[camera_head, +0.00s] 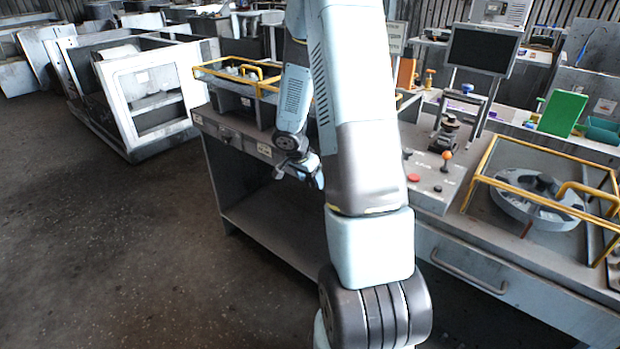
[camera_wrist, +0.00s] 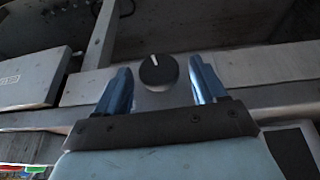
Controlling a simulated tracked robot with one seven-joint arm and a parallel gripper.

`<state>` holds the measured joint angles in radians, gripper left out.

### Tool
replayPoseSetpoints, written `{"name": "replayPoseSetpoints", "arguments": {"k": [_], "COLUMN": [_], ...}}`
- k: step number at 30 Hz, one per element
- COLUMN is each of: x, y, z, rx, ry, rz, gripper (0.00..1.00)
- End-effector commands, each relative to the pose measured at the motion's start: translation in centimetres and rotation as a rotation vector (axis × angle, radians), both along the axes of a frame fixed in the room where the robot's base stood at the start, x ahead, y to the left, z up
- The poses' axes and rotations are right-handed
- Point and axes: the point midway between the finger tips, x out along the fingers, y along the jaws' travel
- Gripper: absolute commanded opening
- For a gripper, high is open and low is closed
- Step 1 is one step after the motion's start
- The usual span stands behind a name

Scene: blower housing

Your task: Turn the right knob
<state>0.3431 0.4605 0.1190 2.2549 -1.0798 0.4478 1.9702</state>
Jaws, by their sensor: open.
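A round black knob (camera_wrist: 158,72) with a white pointer line shows in the wrist view, on a grey panel. The pointer line tilts slightly to the left of upright. My gripper (camera_wrist: 160,82) is open, with its two blue fingers on either side of the knob and apart from it. In the head view, my gripper (camera_head: 302,172) is in front of the grey bench's front panel (camera_head: 232,134), low beside my arm. My arm hides much of that panel, and I cannot make out the knob there.
A yellow-framed fixture (camera_head: 238,72) stands on the bench. To the right are a console with a red button (camera_head: 413,178), a monitor (camera_head: 484,50) and a yellow-framed housing (camera_head: 540,195). White cabinet frames (camera_head: 150,95) stand at the left. The floor (camera_head: 110,260) in front is clear.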

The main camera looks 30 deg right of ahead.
Motion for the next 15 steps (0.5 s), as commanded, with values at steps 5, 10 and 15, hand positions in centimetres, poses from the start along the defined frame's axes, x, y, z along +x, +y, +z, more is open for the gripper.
{"name": "replayPoseSetpoints", "arguments": {"k": [5,10,15], "x": [0.02,0.03,0.03], "y": [-0.02,0.00,0.02], "z": [-0.10,-0.08,-0.07], "rx": [0.000,0.000,0.000], "ry": [0.000,0.000,-0.001], "rz": [0.000,0.000,0.000], "gripper": [0.71,0.64,0.48]}}
